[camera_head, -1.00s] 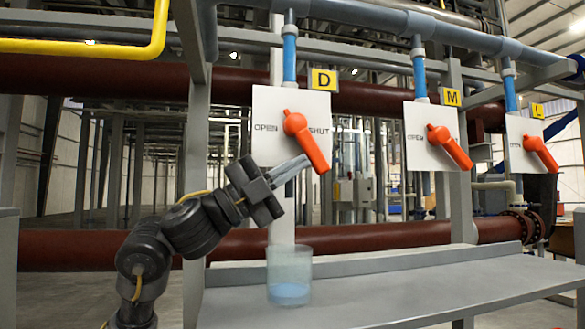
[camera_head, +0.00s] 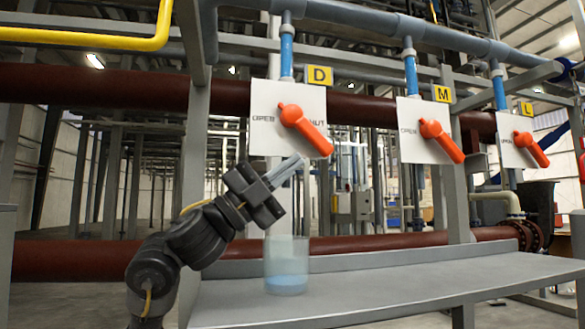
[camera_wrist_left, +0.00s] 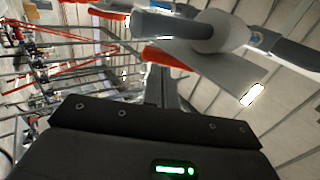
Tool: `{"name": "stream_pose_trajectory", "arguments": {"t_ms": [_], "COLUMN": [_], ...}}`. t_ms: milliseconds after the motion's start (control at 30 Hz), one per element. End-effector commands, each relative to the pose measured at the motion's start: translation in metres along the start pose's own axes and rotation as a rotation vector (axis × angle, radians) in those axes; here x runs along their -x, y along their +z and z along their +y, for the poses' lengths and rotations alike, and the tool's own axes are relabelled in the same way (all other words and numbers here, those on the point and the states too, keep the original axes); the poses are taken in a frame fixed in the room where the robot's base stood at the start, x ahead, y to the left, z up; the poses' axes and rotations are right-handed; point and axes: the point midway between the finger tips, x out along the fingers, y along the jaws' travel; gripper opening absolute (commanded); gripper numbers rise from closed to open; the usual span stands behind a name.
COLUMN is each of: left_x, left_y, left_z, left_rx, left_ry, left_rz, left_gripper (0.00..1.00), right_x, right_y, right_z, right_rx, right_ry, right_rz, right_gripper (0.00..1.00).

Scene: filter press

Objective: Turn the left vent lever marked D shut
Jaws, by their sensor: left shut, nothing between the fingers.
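The orange lever under the yellow D sign (camera_head: 319,76) is the D lever (camera_head: 304,129). It slants down to the right across its white plate (camera_head: 262,133), and partly covers the SHUT word on the right; OPEN is on the left. My left gripper (camera_head: 298,163) is shut and empty, with its fingertips just below the lever's middle, left of its lower end. I cannot tell whether they touch it. In the left wrist view an orange part (camera_wrist_left: 168,56) shows just beyond the fingers. My right gripper is out of view.
Similar orange levers M (camera_head: 441,140) and L (camera_head: 530,148) are on plates to the right. A clear cup with blue liquid (camera_head: 286,284) stands on the grey shelf (camera_head: 400,285) below my left gripper. A dark red pipe (camera_head: 400,243) runs behind the shelf.

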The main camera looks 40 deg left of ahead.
Motion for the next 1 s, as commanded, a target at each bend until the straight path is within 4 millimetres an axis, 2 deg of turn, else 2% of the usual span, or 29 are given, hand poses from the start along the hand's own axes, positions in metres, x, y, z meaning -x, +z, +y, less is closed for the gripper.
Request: {"name": "stream_pose_trajectory", "arguments": {"t_ms": [33,100,300,400,600,1000], "left_x": [0.014,0.032,0.077,0.092,0.106,0.106], "left_y": [0.001,0.001,0.002,0.001,0.001,0.001], "left_z": [0.012,0.013,0.015,0.015,0.013,0.012], "left_rx": [0.002,0.0,-0.001,-0.002,-0.001,0.002], "left_ry": [-0.001,-0.001,0.0,-0.001,-0.002,-0.002], "left_rz": [0.003,0.002,-0.002,-0.002,-0.001,0.002], "left_gripper": [0.0,0.0,0.0,0.0,0.0,0.0], "right_x": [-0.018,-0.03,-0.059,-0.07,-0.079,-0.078], "right_y": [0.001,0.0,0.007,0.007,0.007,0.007], "right_z": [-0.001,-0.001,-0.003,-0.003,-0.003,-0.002], "right_rx": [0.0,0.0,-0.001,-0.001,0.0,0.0], "right_ry": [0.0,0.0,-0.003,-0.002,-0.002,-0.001], "right_rz": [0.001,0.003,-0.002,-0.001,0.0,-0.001], "right_gripper": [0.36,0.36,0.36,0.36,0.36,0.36]}}
